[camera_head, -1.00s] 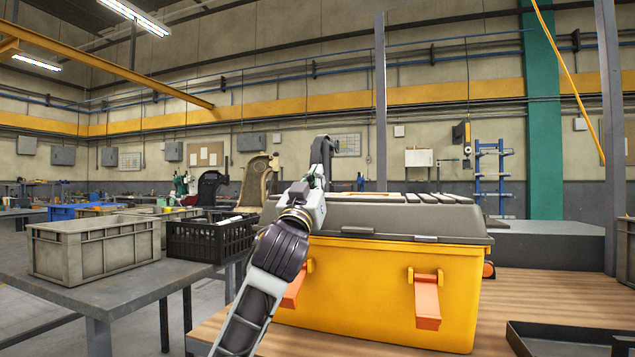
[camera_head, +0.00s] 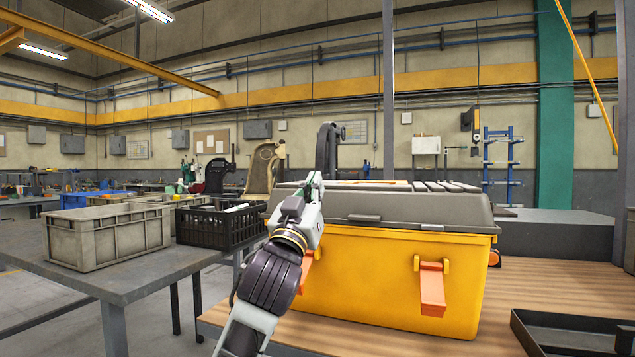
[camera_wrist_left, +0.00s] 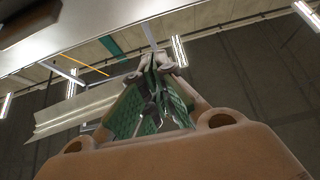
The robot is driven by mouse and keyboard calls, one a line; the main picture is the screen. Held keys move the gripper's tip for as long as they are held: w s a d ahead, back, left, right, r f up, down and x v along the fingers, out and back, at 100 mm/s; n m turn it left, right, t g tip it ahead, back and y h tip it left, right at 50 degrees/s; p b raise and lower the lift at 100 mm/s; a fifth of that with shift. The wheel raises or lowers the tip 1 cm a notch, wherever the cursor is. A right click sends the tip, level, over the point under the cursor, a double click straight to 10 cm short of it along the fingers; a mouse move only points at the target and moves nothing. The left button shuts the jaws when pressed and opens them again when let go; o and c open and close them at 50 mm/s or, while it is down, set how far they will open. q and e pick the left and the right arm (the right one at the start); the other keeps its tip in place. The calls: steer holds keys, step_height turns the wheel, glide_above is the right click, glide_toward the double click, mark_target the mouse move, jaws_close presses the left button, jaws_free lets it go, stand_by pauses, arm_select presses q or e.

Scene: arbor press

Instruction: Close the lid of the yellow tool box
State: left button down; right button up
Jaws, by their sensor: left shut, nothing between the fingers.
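The yellow tool box (camera_head: 385,285) stands on the wooden bench at centre right. Its grey lid (camera_head: 400,208) lies down over the yellow body, with no clear gap at the front edge. Two orange latches hang on the front; the right latch (camera_head: 432,288) is in full view and the left one is partly behind my arm. My left gripper (camera_head: 316,180) is shut and empty at the lid's front left, pointing up; I cannot tell whether it touches the lid. In the left wrist view its green-padded fingers (camera_wrist_left: 153,62) meet at the tips. My right gripper is out of view.
A grey crate (camera_head: 108,238) and a black basket (camera_head: 215,225) stand on the metal table at left. A dark tray (camera_head: 570,335) lies at the bench's front right. A dark press frame (camera_head: 328,148) rises behind the box. Bare bench shows right of the box.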

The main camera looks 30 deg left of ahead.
arm_select(q)
steer(key=shift+v, duration=1.2)
steer(key=shift+f, duration=0.15)
